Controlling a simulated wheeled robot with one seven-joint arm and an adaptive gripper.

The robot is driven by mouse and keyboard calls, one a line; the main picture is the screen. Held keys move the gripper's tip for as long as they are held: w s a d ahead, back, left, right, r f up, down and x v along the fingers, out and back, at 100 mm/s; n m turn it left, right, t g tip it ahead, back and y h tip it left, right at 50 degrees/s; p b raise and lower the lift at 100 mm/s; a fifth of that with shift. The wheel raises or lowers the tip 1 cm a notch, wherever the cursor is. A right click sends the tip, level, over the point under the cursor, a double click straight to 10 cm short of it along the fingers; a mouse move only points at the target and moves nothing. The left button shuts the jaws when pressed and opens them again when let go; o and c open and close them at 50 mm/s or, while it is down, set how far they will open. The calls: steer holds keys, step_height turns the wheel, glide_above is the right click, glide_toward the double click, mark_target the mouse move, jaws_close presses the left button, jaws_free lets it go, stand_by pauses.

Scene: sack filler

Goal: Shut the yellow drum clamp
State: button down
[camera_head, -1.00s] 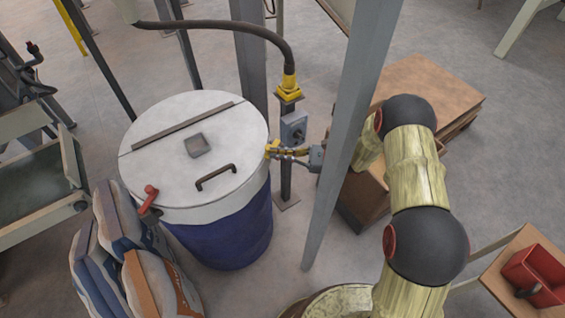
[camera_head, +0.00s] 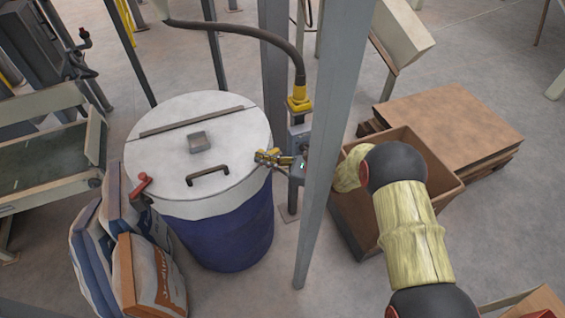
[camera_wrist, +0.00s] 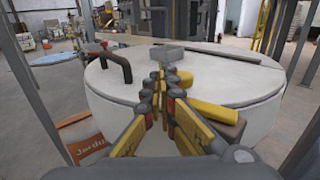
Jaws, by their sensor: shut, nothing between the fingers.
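A blue drum (camera_head: 222,236) with a pale lid (camera_head: 180,120) stands left of a grey post. The yellow drum clamp (camera_wrist: 212,112) shows in the wrist view at the lid's near edge, just right of my fingers. In the head view, my gripper (camera_head: 264,157) is at the drum's right rim, and its yellow fingers are hard to tell from the clamp. In the wrist view, my gripper (camera_wrist: 161,80) is shut and empty, its tips over the lid. I cannot tell whether a finger touches the clamp, or how far the clamp is closed.
A red clamp (camera_head: 141,184) sits on the drum's left rim. A black handle (camera_head: 208,176) and a grey block (camera_head: 199,142) stand on the lid. Sacks (camera_head: 150,275) lean at front left. The grey post (camera_head: 334,140) rises close beside my arm. A wooden crate (camera_head: 450,180) is right.

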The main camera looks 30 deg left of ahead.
steer(key=shift+a, duration=0.1)
stand_by(1.4)
steer(key=b, duration=0.7)
glide_toward(273, 154)
steer(key=s+d, duration=0.1)
steer(key=d, duration=0.2)
steer(key=w+d+n+b, duration=0.1)
steer(key=d+b, duration=0.1)
steer(key=b, duration=0.1)
steer(key=shift+g, duration=0.6)
steer(key=s+a+b, duration=0.1)
steer(key=a, duration=0.3)
steer(key=s+a+r+b, duration=0.1)
steer(key=a, duration=0.3)
steer(key=s+a+r+b, duration=0.1)
steer(key=a+b, duration=0.1)
steer(key=a, duration=0.2)
steer(key=shift+a+r, duration=0.1)
steer(key=shift+r, duration=0.15)
steer(key=shift+a+r, duration=0.1)
steer(key=shift+a, duration=0.5)
steer(key=shift+a, duration=0.1)
